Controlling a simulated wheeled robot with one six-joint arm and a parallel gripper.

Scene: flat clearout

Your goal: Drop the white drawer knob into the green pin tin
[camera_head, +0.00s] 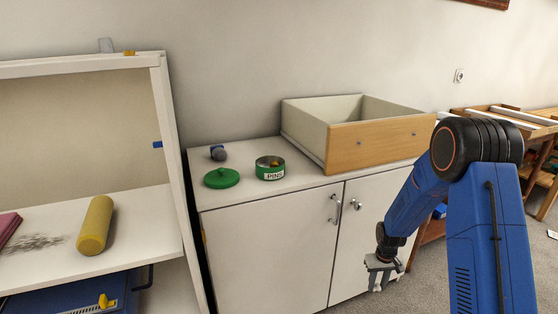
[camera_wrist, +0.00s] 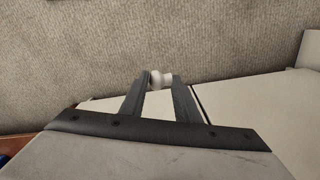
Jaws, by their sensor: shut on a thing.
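The white drawer knob (camera_wrist: 161,79) is pinched between the fingertips of my gripper (camera_wrist: 160,82) in the wrist view. In the head view my gripper (camera_head: 381,275) hangs low at the right, in front of the white cabinet's right door; the knob is too small to make out clearly there. The green pin tin (camera_head: 270,174), labelled PINS, stands open on the cabinet top, left of and above my gripper in the picture. Something yellowish shows inside it. Its green lid (camera_head: 221,179) with a knob lies beside it on the left.
A pulled-out drawer box (camera_head: 370,144) with a wooden front stands on the white cabinet (camera_head: 265,255), right of the tin. A small dark grey-blue object (camera_head: 218,153) lies behind the lid. A shelf unit (camera_head: 165,130) with a yellow cylinder (camera_head: 96,225) stands at left. Carpet is open at right.

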